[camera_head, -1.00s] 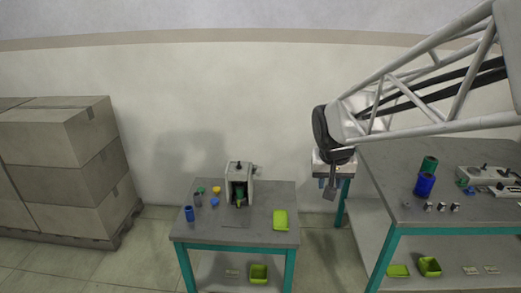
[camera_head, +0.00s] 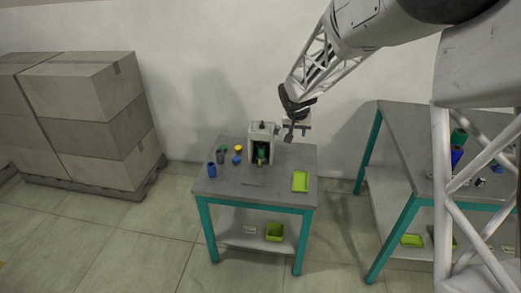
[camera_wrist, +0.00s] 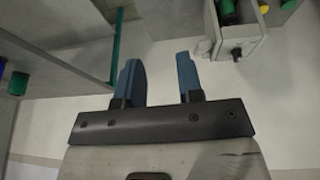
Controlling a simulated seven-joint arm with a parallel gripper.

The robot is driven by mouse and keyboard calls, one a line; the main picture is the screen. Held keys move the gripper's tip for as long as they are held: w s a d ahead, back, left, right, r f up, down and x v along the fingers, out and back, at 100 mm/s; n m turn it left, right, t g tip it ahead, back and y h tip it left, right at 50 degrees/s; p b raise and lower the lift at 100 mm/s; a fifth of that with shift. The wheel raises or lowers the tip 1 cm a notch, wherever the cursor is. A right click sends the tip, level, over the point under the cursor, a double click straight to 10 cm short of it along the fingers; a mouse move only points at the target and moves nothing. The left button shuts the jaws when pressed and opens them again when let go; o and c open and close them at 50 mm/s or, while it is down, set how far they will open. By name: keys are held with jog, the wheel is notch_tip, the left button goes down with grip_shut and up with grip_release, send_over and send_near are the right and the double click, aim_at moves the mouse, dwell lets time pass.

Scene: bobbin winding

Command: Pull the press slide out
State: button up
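The press (camera_head: 262,129) is a grey-white box-shaped frame on the small table, with a green spool-like part (camera_head: 262,155) in its open front. In the wrist view the press (camera_wrist: 241,30) is at the upper right, with a dark knob (camera_wrist: 237,52) on the side facing me. I cannot tell clearly how far the slide is in. My gripper (camera_head: 289,137) is beside the right side of the press, near the table's back edge. In the wrist view my gripper (camera_wrist: 159,75) has two blue fingers apart with nothing between them. The press lies to the right of both fingers, apart from them.
The small table (camera_head: 225,185) bears a blue cylinder (camera_head: 212,170), several small coloured pieces at the left and a lime tray (camera_head: 300,181) at the right. A larger table (camera_head: 395,130) stands at the right, partly behind my arm. Stacked boxes (camera_head: 85,95) are at the left.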

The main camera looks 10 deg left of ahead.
jog(key=w+a+f, duration=0.7)
jog(key=a+f, duration=0.1)
jog(key=f, duration=0.2)
send_near(259, 166)
jog(key=shift+w+d+r+y, duration=0.15)
jog(key=shift+d+r+y, duration=0.3)
jog(key=shift+r, duration=0.2)
jog(key=shift+f, duration=0.15)
jog(key=shift+w+x, duration=0.2)
jog(key=shift+x, duration=3.55)
jog(key=c, duration=0.5)
